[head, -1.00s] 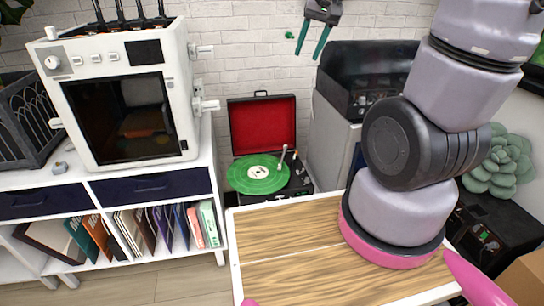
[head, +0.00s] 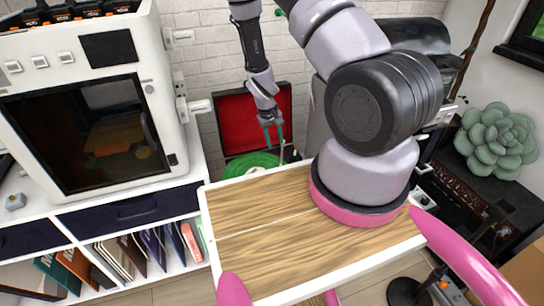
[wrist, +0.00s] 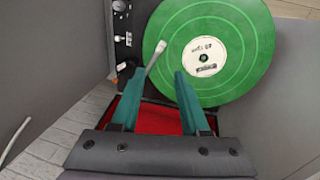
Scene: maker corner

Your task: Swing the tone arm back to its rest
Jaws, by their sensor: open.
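The record player stands at the back, its red-lined lid (head: 232,122) open. Its green record (head: 247,163) is partly hidden in the head view and shows large in the wrist view (wrist: 235,25). The pale tone arm (wrist: 155,57) lies at the record's left edge in the wrist view, one end overlapping the green. My gripper (head: 270,132) hangs before the lid in the head view. I cannot make out the rest clearly.
A dark panel with knobs (wrist: 121,30) lies left of the record. A white cabinet machine (head: 90,110) stands on the white shelf left of the player. A wooden-topped surface (head: 260,225) is in front, and a black unit bearing a succulent (head: 497,143) is right.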

